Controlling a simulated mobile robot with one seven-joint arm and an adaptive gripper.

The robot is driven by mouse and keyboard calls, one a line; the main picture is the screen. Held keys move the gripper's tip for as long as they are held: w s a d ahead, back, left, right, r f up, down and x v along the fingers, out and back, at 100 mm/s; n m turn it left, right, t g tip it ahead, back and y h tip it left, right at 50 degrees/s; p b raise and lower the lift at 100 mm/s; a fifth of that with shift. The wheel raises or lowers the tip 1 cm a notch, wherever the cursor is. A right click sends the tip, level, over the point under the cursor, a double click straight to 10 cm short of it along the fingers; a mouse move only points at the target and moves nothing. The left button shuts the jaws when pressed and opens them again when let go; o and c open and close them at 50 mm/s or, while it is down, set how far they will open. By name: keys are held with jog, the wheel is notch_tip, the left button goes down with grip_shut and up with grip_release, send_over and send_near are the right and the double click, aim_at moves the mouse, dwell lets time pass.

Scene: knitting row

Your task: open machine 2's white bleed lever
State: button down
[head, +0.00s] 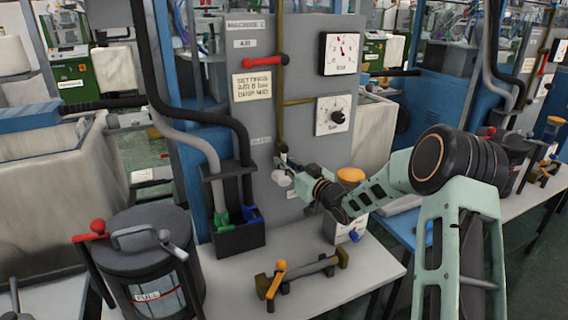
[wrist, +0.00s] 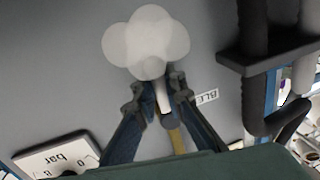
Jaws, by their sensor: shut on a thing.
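Machine 2's grey panel (head: 262,125) carries a brass pipe running down to the bleed valve, beside a partly readable "BLEED" label. In the wrist view the white bleed lever (wrist: 162,97) lies between the two fingertips of my gripper (wrist: 160,88), which is shut on it. In the head view my gripper (head: 290,166) is at the lower end of the pipe and hides most of the lever. A pale cluster of overlapping see-through discs (wrist: 147,42), like a puff, shows just beyond the fingertips; it also shows in the head view (head: 282,179).
A red lever (head: 265,61) and two gauges (head: 341,54) (head: 332,115) are higher on the panel. A black holder with hoses (head: 237,238) stands left of my gripper. An orange-topped box (head: 347,228), an orange-handled fitting (head: 300,277) and a black canister (head: 150,260) stand on the bench.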

jog(key=shift+f, duration=0.1)
jog(key=c, duration=2)
grip_release()
jog(key=v, duration=1.2)
